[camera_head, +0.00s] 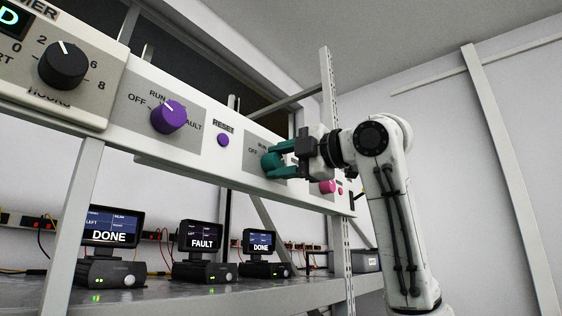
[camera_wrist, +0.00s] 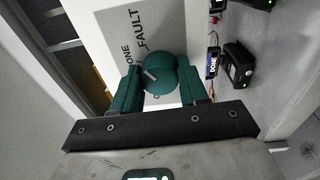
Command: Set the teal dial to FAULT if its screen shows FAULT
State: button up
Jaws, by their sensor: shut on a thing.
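The teal dial (camera_head: 269,164) is on the white panel, right of the purple dial. In the wrist view the teal dial (camera_wrist: 160,76) sits between the two teal fingers of my gripper (camera_wrist: 158,82), which is shut on it. A short pale pointer line shows on its face; the exact label it points at is unclear. In the head view my gripper (camera_head: 279,158) partly covers the dial. Below, a middle screen (camera_head: 201,237) reads FAULT, and the right screen (camera_head: 259,242) reads DONE.
The purple dial (camera_head: 169,117) and a purple RESET button (camera_head: 223,140) are to the left, with a black timer knob (camera_head: 63,66) beyond. A pink dial (camera_head: 327,187) is close on the right. The left screen (camera_head: 110,228) reads DONE. A rack upright (camera_head: 334,120) stands near my arm.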

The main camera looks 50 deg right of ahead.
jog(key=shift+f+m, duration=0.1)
jog(key=shift+m, duration=1.1)
jog(key=o, duration=1.1)
jog(key=shift+c, duration=0.2)
jog(key=s+b, duration=0.3)
jog(key=s, duration=0.7)
jog(key=shift+s+d+f+b, duration=0.25)
jog(key=shift+s+d+b, duration=0.05)
jog(key=shift+s+d, duration=0.1)
